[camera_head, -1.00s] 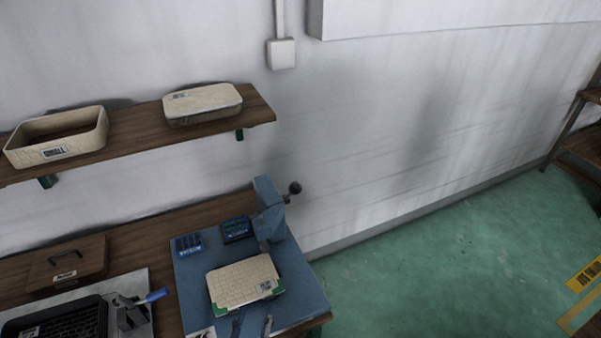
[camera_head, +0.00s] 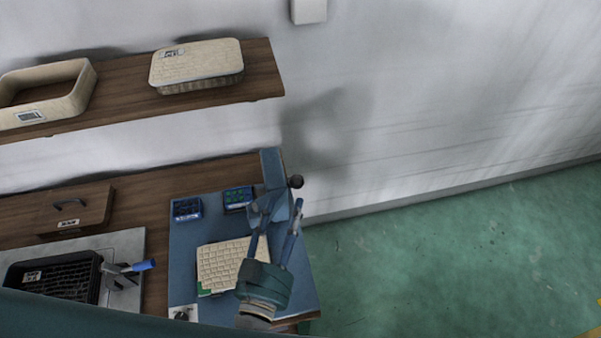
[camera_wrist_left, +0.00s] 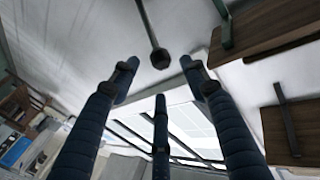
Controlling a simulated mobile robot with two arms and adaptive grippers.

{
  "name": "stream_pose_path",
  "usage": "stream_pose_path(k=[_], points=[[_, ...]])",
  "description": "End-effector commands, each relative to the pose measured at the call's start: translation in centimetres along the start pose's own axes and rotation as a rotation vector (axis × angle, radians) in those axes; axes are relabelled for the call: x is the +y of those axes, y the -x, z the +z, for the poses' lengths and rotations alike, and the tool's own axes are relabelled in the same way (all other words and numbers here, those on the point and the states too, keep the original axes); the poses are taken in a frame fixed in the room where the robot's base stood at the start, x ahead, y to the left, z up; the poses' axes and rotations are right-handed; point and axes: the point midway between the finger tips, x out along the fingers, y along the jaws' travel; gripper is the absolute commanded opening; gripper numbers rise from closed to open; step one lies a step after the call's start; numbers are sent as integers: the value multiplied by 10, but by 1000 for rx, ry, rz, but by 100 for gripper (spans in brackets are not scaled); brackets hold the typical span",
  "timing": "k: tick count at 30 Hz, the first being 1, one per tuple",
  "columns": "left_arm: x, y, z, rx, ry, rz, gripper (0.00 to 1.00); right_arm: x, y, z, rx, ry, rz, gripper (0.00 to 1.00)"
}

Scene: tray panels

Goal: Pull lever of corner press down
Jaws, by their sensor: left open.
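The corner press (camera_head: 271,165) is a blue upright at the back right of a blue base plate (camera_head: 185,240). Its lever ends in a dark round knob (camera_head: 295,181), to the right of the upright. My left gripper (camera_head: 282,205) is open over the plate, its fingers pointing toward the press and hiding its lower part. In the left wrist view the lever rod (camera_wrist_left: 148,24) comes down from the top, its knob (camera_wrist_left: 160,58) ahead of and between the spread fingers (camera_wrist_left: 158,80). No contact is visible. My right gripper is out of view.
A cream woven panel (camera_head: 220,262) lies on the blue plate, partly behind my gripper. Two small blue boxes (camera_head: 187,209) (camera_head: 238,197) sit behind it. A wooden shelf (camera_head: 125,110) with cream trays hangs above. Green floor (camera_head: 450,250) is free to the right.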

Motion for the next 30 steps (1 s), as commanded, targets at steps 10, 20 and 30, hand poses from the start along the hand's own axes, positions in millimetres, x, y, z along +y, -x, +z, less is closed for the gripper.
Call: stream_pose_path(k=[10, 20, 30], points=[[-1, -66, -5, 3, 1, -1, 45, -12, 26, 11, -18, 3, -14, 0], [0, -89, -1, 1, 1, 0, 45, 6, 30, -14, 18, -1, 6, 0], [0, -89, -1, 0, 1, 0, 20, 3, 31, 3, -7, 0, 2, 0]])
